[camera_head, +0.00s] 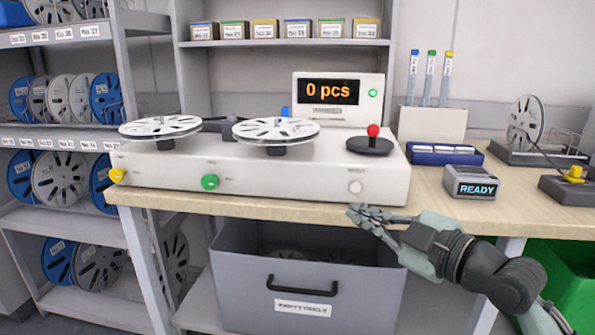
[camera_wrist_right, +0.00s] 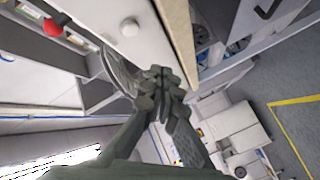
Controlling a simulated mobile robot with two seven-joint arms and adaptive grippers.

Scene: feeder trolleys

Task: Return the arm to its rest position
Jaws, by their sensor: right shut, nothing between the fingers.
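My right gripper (camera_head: 366,214) is shut and empty, just in front of the table's front edge, below the white button on the counting machine. It also shows shut in the right wrist view (camera_wrist_right: 163,75), with its fingertips together. My right arm comes in from the lower right. My left gripper is in neither view. The white counting machine (camera_head: 290,176) stands on the wooden table (camera_head: 440,205) with two reels on top, and its display (camera_head: 332,92) reads "0 pcs".
A grey bin (camera_head: 250,290) with a black handle stands under the table, below and left of my gripper. A box reading READY (camera_head: 477,182) sits on the right of the table. A green crate (camera_head: 560,270) is at the lower right. Shelves (camera_head: 60,130) with reels stand at the left.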

